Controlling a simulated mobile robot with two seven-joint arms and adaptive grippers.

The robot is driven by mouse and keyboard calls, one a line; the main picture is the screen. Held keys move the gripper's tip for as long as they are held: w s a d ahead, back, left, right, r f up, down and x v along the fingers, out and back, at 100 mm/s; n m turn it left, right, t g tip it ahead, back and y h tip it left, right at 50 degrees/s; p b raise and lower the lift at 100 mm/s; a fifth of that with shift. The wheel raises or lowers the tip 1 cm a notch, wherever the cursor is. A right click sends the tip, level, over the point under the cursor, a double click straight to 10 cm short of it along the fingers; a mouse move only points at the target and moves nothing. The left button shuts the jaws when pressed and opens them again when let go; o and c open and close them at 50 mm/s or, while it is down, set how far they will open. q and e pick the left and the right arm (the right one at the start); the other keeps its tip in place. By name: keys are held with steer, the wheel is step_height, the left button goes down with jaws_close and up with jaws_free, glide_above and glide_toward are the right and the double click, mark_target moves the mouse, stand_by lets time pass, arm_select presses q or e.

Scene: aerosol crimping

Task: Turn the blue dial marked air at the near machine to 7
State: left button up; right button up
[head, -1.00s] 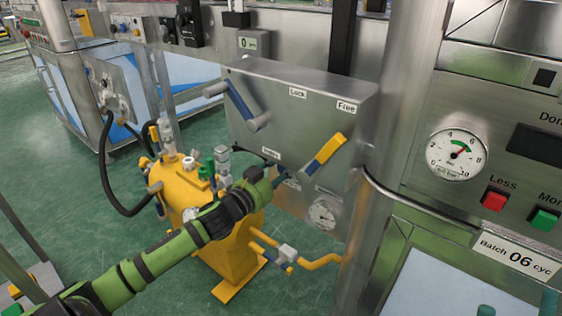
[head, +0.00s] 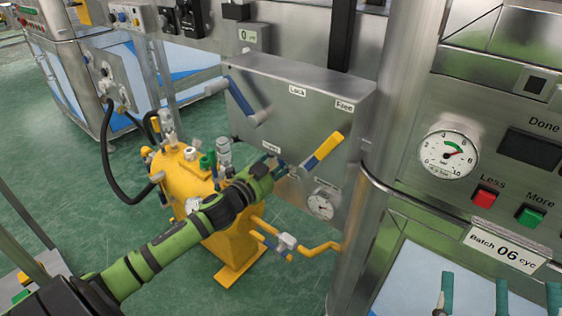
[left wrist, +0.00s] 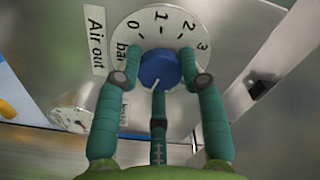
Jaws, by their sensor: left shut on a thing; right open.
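The blue dial (left wrist: 160,68) sits on a white round scale marked 0 to 3 in the left wrist view. A tag (left wrist: 96,40) reading "Air out" is beside it. The dial's white mark points down-left, away from the visible numbers. My left gripper (left wrist: 160,75) is shut on the dial, its green fingers around the rim. In the head view my left gripper (head: 277,165) is at the lower front of the steel box (head: 310,125) and hides the dial. My right gripper (head: 500,287) is open and empty, its green fingertips at the bottom right.
A small gauge (head: 320,206) is below. The yellow tank (head: 190,180) stands behind my left arm. A larger gauge (head: 448,155) is on the right panel.

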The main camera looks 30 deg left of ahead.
arm_select(q)
steer(key=o, duration=1.2)
steer(key=shift+c, duration=0.2)
steer(key=shift+s, duration=0.1)
steer(key=s+a, duration=0.1)
steer(key=s, duration=1)
steer(key=shift+s, duration=0.4)
